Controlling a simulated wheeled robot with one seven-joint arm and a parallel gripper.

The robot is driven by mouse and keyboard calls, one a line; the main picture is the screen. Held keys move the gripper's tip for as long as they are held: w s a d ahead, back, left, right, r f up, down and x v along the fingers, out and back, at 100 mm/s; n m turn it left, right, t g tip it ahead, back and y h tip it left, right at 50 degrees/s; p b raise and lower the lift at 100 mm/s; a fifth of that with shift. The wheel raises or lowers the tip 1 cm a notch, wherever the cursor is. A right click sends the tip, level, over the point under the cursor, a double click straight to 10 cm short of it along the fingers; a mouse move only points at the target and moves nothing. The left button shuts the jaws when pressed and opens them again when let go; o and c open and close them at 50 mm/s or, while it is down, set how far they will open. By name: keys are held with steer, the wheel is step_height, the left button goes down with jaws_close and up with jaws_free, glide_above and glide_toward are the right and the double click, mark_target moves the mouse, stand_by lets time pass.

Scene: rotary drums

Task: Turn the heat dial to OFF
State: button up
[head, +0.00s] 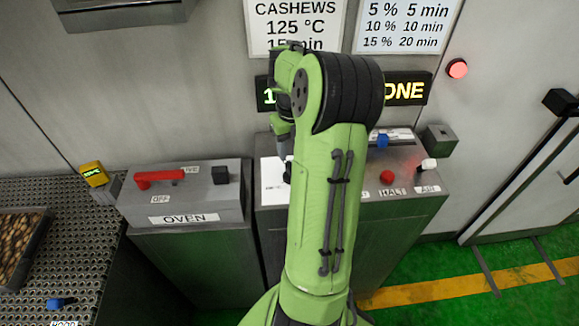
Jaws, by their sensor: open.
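My gripper (287,172) is partly in view, low over the middle control console (265,165). It is open, and its fingertips are small and partly covered by my own green arm. A white label plate (271,181) on the console shows just left of my arm. The heat dial itself cannot be made out; my arm hides the middle of the console. I cannot tell whether my gripper touches anything there.
The oven box (185,195) at left has a red lever (158,176) and a black knob (220,175).

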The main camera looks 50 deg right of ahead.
mark_target(286, 176)
step_height(286, 176, down, 7)
steer(key=shift+r, duration=0.15)
jaws_close()
